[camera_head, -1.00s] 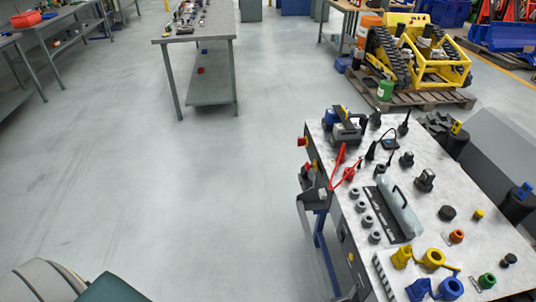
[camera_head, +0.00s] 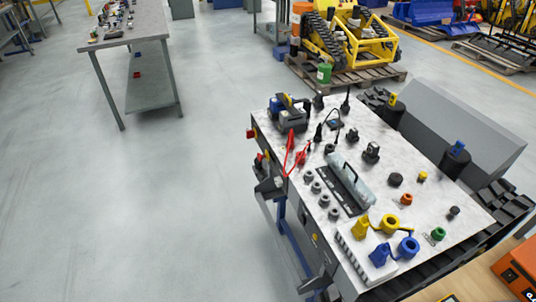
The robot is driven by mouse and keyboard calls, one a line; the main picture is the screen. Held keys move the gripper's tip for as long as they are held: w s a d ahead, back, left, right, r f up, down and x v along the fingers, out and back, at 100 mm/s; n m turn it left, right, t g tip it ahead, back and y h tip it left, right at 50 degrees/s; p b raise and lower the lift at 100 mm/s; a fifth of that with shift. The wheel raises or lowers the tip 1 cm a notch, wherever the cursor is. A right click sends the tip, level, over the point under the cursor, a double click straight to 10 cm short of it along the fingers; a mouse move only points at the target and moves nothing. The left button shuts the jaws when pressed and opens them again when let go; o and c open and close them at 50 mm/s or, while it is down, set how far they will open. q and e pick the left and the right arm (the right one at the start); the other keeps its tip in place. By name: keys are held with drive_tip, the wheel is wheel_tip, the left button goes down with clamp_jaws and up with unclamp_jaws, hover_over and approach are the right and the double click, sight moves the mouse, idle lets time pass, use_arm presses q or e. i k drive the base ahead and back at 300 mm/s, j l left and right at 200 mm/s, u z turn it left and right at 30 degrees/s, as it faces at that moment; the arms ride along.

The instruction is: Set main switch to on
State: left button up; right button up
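A tracked carrier with a light grey top (camera_head: 290,150) stands at the right of the head view. On its left side, near the far corner, is a small red and yellow part (camera_head: 251,133). A second small red part (camera_head: 259,157) sits just below it. Either could be the main switch; they are too small to tell which, or its setting. Neither of my grippers is in view.
The carrier's top holds a grey handled bar (camera_head: 350,182), red clamps (camera_head: 295,155), and yellow (camera_head: 390,224) and blue (camera_head: 408,247) caps. Black brackets (camera_head: 270,188) jut from its left side. The floor (camera_head: 140,220) left of it is clear. A workbench (camera_head: 130,25) stands behind.

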sight(250, 133)
drive_tip(key=i+j+z, duration=0.45)
drive_tip(key=j, duration=0.35)
drive_tip(key=i+j+z, duration=0.2)
drive_tip(key=i+j, duration=0.15)
drive_tip(key=j, duration=0.1)
